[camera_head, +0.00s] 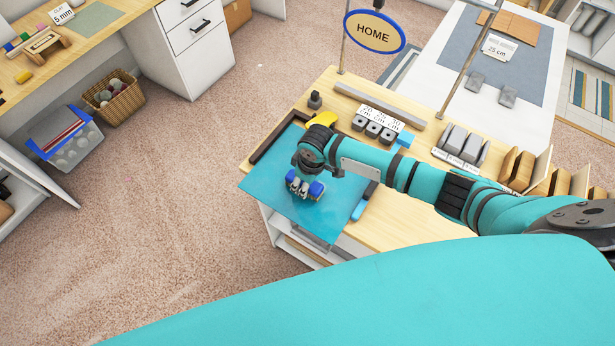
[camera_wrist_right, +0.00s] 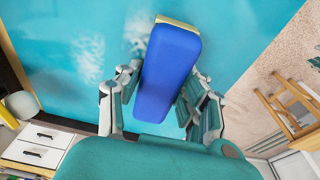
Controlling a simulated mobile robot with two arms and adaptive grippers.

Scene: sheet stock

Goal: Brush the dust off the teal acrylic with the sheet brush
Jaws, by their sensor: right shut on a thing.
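The teal acrylic (camera_head: 335,213) is a flat sheet at the near left end of the wooden bench and reaches past its front edge. It fills much of the right wrist view (camera_wrist_right: 50,25). Whitish dust patches (camera_wrist_right: 88,58) lie on it left of the brush, and another (camera_wrist_right: 138,32) lies by the brush's far end. My right gripper (camera_head: 303,187) is shut on the sheet brush (camera_wrist_right: 168,75), a blue block with a yellowish far edge, over the sheet. I cannot tell whether the brush touches the sheet. My left gripper is not in view.
A dark bar (camera_head: 272,143) borders the sheet's far left side. Grey blocks (camera_head: 373,128), a yellow item (camera_head: 321,118) and blue pieces (camera_head: 361,207) sit around it. A HOME sign (camera_head: 374,32) stands behind. Open carpet lies left of the bench.

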